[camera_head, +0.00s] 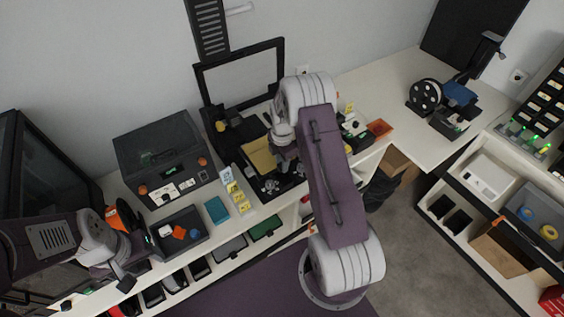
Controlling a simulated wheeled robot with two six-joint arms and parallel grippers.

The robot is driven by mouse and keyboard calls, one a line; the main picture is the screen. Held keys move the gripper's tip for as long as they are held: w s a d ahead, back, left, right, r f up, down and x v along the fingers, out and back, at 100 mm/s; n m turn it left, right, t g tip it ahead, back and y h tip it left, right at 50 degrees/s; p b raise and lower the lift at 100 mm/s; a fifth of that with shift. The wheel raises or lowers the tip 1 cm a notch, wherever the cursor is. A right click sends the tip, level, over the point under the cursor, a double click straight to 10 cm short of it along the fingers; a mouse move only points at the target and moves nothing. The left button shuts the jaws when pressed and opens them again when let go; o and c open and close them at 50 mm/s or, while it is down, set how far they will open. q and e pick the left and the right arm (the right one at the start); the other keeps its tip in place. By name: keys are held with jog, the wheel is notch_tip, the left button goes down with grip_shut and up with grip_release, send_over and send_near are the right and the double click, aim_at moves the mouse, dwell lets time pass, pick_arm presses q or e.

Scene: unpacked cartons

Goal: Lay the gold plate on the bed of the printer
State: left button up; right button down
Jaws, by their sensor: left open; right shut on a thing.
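The gold plate (261,157) is over the bed area of the printer. My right gripper (284,153) is shut on the right side of the plate; my own arm hides much of the grip. I cannot tell whether the plate touches the bed. The printer (240,65) has a tall black frame standing at the back of the counter, with its dark base (272,186) in front. My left gripper (126,270) is open at the lower left, away from the plate, near the counter's front edge.
A dark enclosed machine (163,152) stands left of the printer. A dark tray (180,236) with orange and white pieces, a teal box (216,209) and yellow cards (238,197) are in front. A spool (426,96) stands on the right counter.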

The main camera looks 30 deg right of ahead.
jog(key=shift+f+b, duration=0.35)
jog(key=shift+f, duration=0.2)
jog(key=c, duration=1.1)
grip_release()
jog(key=shift+o, duration=0.2)
jog(key=shift+r, duration=0.1)
jog(key=shift+r+p, duration=1.3)
jog(key=shift+r, duration=0.3)
jog(key=shift+s, duration=0.1)
